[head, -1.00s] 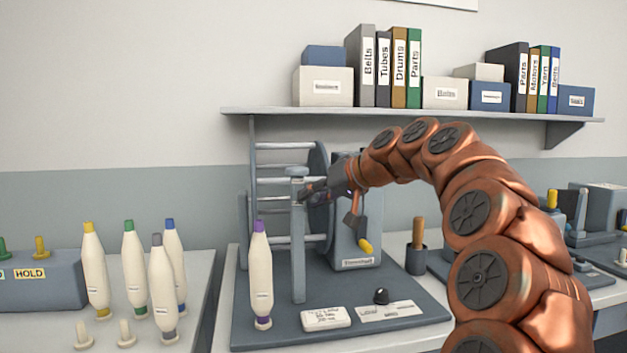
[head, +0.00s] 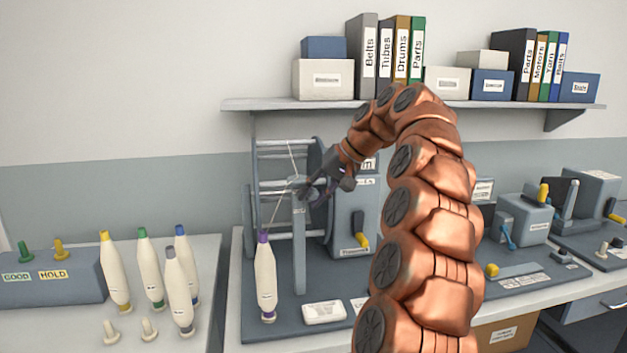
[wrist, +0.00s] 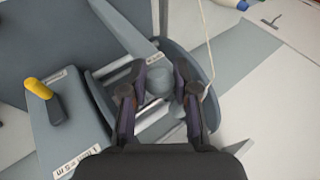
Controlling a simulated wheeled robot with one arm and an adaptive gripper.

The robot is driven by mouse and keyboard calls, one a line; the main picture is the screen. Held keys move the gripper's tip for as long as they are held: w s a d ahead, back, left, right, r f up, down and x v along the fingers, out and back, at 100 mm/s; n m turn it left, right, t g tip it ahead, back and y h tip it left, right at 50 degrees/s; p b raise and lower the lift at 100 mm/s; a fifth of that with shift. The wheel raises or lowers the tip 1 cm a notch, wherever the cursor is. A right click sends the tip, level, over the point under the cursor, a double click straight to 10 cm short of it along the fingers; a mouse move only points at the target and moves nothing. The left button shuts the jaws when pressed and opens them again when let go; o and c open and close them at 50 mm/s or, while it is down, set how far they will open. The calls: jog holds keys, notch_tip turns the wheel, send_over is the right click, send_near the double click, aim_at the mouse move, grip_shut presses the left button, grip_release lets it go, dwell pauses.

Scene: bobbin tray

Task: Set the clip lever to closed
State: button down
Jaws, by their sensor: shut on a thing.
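A grey post (head: 299,245) stands upright on the dark base, in front of the reel. My gripper (head: 309,190) is at the post's top, its fingers pointing left. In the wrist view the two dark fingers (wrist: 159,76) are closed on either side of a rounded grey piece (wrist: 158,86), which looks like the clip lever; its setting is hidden. A pale thread (head: 279,208) runs from the purple-tipped bobbin (head: 265,278) up to the post's top and on toward the reel. It also shows beside the right finger in the wrist view (wrist: 206,60).
The reel (head: 265,186) stands just behind the post. A grey box (head: 352,215) with a yellow-handled crank (head: 361,240) is to the right. Several bobbins stand on the left table near the GOOD and HOLD block (head: 50,280). A shelf (head: 240,104) hangs above.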

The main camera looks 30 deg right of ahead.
jog(key=shift+w+r+g+p, duration=0.25)
jog(key=shift+r+g+p, duration=0.35)
jog(key=shift+p, duration=1.3)
jog(key=shift+d+y+p, duration=0.1)
jog(key=shift+y+p, duration=0.2)
jog(key=shift+w+f+m+g+p, duration=0.1)
jog(key=shift+m+g+p, duration=0.2)
jog(key=shift+p, duration=0.25)
jog(key=c, duration=0.9)
grip_release()
jog(key=shift+o, duration=0.2)
jog(key=shift+f+b, duration=0.3)
jog(key=shift+b, duration=0.5)
